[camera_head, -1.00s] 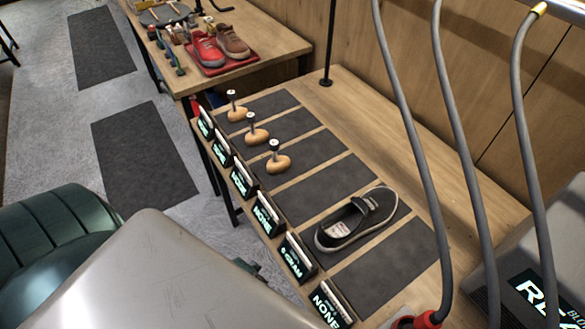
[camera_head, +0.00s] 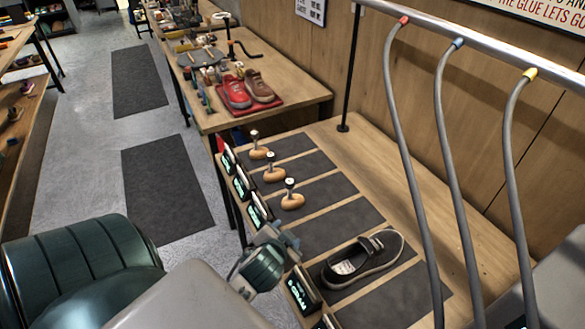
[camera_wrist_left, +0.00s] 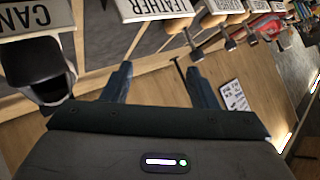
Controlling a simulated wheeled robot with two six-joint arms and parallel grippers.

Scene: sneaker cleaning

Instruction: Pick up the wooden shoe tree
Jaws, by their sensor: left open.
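Three rounded wooden pieces with metal posts and knobs stand on separate dark mats along the bench: a far one (camera_head: 258,153), a middle one (camera_head: 274,175) and a near one (camera_head: 292,201). I cannot tell which, if any, is the wooden shoe tree. Wooden pieces also show at the top of the left wrist view (camera_wrist_left: 198,5). My left gripper (camera_head: 282,238) is at the bench's left edge, by the signs, nearer the camera than these pieces. In the left wrist view its two fingers (camera_wrist_left: 160,84) are apart with nothing between them. My right gripper is not in view.
A black sneaker (camera_head: 363,259) lies on a near mat; it also shows in the left wrist view (camera_wrist_left: 38,72). Upright signs (camera_head: 302,290) line the bench's left edge. Grey hoses (camera_head: 412,165) hang at right. Red and brown shoes sit on a red tray (camera_head: 262,106) behind.

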